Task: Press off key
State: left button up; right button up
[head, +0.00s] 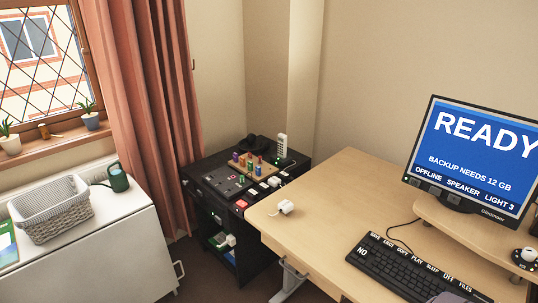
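The black keyboard (408,274) lies on the light wooden desk at the lower right of the head view. The monitor (473,157) behind is lit blue and reads READY, BACKUP NEEDS 12 GB, and OFFLINE SPEAKER LIGHT 3.
The desk (330,205) is mostly bare left of the keyboard, except for a small white object (286,207). A wooden monitor stand (466,229) rises behind the keyboard. A dark cabinet (217,203) with small items stands left of the desk. A grey basket (52,209) sits further left.

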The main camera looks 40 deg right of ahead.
aim_at(445, 277)
jog(key=z, duration=2.5)
